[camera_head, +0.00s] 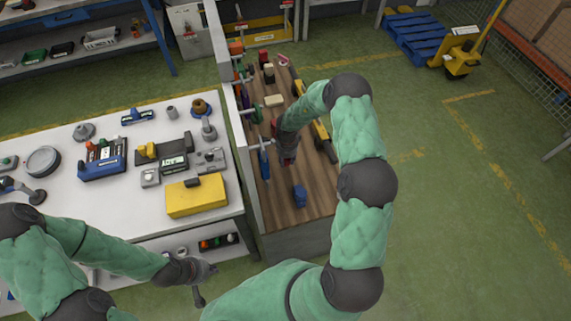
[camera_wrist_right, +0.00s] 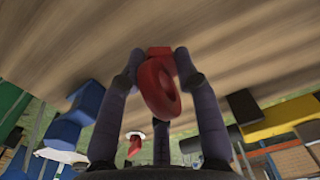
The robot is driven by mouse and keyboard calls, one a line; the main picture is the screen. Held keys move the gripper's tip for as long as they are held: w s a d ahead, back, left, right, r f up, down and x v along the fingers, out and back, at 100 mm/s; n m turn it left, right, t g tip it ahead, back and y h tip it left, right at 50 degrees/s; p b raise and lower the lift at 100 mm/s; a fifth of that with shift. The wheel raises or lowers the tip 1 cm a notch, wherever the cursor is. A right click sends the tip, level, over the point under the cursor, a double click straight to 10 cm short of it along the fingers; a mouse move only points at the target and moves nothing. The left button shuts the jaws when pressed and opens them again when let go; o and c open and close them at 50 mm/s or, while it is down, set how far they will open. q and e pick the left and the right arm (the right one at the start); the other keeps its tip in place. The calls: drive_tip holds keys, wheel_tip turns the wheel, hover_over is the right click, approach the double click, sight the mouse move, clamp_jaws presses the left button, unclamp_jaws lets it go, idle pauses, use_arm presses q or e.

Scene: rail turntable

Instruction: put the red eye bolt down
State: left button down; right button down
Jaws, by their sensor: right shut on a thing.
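The red eye bolt (camera_wrist_right: 160,87) is between the fingers of my right gripper (camera_wrist_right: 160,75) in the right wrist view, its ring facing the camera. The wooden top (camera_head: 285,220) lies just beyond it; I cannot tell whether they touch. In the head view my right gripper (camera_head: 287,158) is low over the middle of the wooden top, and the arm hides most of the bolt. My left gripper (camera_head: 202,284) is empty with fingers apart, in front of the white table's lower shelf.
A blue piece (camera_head: 300,197) stands on the near part of the wooden top. A long yellow-and-black tool (camera_head: 322,135) lies along its right side. An upright panel (camera_head: 240,140) with hanging tools borders the left. The white table (camera_head: 110,200) beyond holds several items.

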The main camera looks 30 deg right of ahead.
sight(286, 160)
drive_tip(key=shift+w+f, duration=0.3)
drive_tip(key=shift+f, duration=0.05)
wheel_tip(286, 160, down, 3)
drive_tip(key=shift+w+f+b, duration=0.1)
drive_tip(key=shift+b, duration=0.3)
drive_tip(key=c, duration=0.9)
unclamp_jaws()
drive_tip(key=r, duration=0.4)
drive_tip(key=r+p, duration=0.1)
drive_tip(key=r, duration=0.3)
drive_tip(key=r+p, duration=0.1)
drive_tip(key=r, duration=0.3)
drive_tip(key=shift+s+a+r, duration=0.1)
drive_tip(key=shift+s+a, duration=0.05)
drive_tip(key=shift+s, duration=0.15)
